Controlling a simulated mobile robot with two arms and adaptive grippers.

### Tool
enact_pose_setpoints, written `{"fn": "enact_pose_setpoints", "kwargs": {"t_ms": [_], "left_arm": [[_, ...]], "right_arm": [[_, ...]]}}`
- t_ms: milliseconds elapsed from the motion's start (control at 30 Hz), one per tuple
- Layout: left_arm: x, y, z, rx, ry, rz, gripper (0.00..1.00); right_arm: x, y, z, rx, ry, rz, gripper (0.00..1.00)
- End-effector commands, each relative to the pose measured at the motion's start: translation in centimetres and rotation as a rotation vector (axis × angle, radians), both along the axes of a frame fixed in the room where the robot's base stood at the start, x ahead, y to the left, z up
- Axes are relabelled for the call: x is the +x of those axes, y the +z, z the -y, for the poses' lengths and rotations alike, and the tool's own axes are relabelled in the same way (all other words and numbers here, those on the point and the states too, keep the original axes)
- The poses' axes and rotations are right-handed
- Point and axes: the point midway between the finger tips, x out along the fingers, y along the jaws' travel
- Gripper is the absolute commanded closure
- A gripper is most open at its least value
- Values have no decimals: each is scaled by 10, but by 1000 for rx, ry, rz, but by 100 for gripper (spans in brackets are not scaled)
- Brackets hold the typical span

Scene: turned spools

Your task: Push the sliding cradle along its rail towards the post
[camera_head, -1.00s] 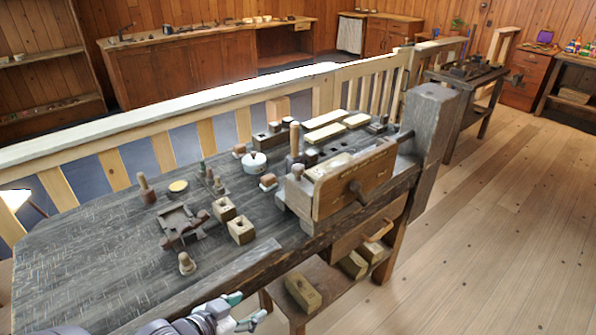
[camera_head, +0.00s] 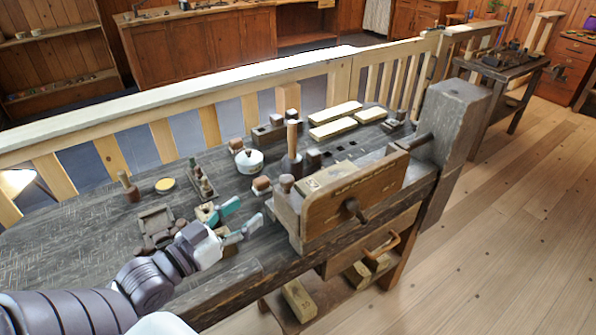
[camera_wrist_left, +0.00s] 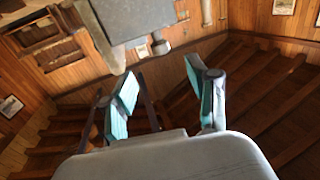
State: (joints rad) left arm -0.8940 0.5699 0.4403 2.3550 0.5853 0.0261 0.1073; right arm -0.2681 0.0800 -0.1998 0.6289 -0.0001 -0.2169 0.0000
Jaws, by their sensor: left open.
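The wooden piece that I take for the sliding cradle (camera_head: 345,200) sits on the bench's front edge, with a broad front board and a dark knob. The thick grey post (camera_head: 457,125) stands upright at the bench's right end. A short dark bar, perhaps the rail (camera_head: 420,141), shows between them; the rest is hidden. My left gripper (camera_head: 242,216) is open and empty, just left of the cradle's left end, fingers pointing towards it; I see a small gap. In the left wrist view the open fingers (camera_wrist_left: 163,88) have nothing between them. My right gripper is out of view.
On the workbench (camera_head: 90,235), a white lidded pot (camera_head: 250,162), a dark spool with a pale handle (camera_head: 292,150) and pale bars (camera_head: 335,113) lie behind the cradle. Small wooden blocks sit under or beside my left gripper. A drawer (camera_head: 370,245) juts below.

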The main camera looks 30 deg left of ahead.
Motion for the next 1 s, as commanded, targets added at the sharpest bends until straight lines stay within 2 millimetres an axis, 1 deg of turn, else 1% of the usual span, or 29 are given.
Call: {"fn": "enact_pose_setpoints", "kwargs": {"t_ms": [67, 233, 300, 367, 467, 700, 833, 1000], "left_arm": [[5, 1, 1, -2, 0, 4, 41], [27, 3, 4, 0, -1, 6, 41], [38, 2, 5, -1, 1, 5, 41], [49, 3, 6, -1, 1, 7, 41], [66, 3, 8, -1, 1, 5, 41], [107, 2, 14, 0, 0, 3, 41], [123, 0, 16, 0, 0, 0, 41], [134, 0, 18, 1, 0, 0, 41]], "right_arm": [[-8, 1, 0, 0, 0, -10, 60], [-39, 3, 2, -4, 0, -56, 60], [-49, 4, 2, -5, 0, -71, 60], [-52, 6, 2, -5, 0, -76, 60], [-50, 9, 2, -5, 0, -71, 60], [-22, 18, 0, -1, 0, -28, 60], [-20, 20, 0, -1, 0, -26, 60], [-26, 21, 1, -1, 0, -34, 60]]}}
